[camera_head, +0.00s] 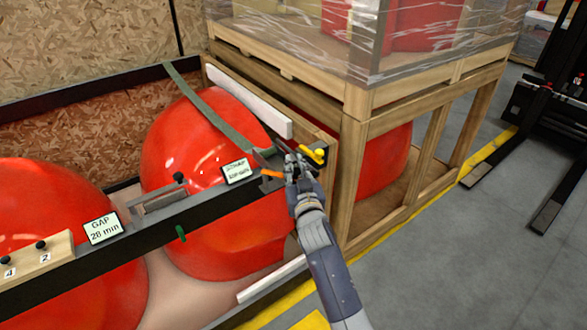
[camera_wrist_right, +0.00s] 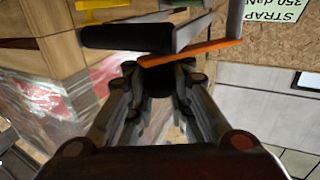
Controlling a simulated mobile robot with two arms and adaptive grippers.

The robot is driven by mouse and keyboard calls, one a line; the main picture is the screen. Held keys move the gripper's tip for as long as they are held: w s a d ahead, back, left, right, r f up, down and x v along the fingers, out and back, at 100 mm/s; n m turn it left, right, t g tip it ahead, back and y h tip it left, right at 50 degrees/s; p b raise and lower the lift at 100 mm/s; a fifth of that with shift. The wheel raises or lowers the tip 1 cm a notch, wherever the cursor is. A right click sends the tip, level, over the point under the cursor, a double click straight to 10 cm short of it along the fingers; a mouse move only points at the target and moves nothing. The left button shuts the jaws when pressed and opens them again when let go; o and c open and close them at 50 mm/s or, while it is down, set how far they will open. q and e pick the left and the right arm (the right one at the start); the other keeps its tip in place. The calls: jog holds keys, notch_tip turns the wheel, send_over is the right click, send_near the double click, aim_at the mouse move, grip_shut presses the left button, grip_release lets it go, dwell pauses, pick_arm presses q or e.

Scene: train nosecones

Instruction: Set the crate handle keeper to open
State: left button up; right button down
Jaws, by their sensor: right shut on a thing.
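My right gripper (camera_head: 292,165) is at the right end of the black rail, at the strap's ratchet hardware. An orange bar (camera_head: 271,174), which looks like the handle keeper, shows just left of the fingers. In the right wrist view the orange bar (camera_wrist_right: 190,53) crosses at the fingertips of my right gripper (camera_wrist_right: 160,75), which is shut on its end; a dark block between the fingers hides the exact contact. A dark grey handle (camera_wrist_right: 125,38) lies just beyond the bar. A yellow part (camera_head: 319,155) sits right of the gripper. My left gripper is not in view.
A green strap (camera_head: 215,115) runs over a red nosecone (camera_head: 180,140) to the hardware. A STRAP label (camera_head: 236,171) and a GAP label (camera_head: 103,229) stand on the rail. A wooden crate frame (camera_head: 355,180) stands close right of my arm. Grey floor lies open further right.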

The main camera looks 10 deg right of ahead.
jog(key=shift+d, duration=0.3)
jog(key=c, duration=1.8)
grip_release()
jog(key=o, duration=0.4)
jog(key=shift+s+d, duration=0.1)
jog(key=shift+d, duration=0.15)
jog(key=shift+c, duration=0.2)
jog(key=shift+a, duration=0.1)
jog(key=shift+s+a, duration=0.2)
jog(key=shift+s, duration=0.05)
jog(key=s, duration=1.1)
jog(key=shift+s+a, duration=0.15)
jog(key=shift+s, duration=0.15)
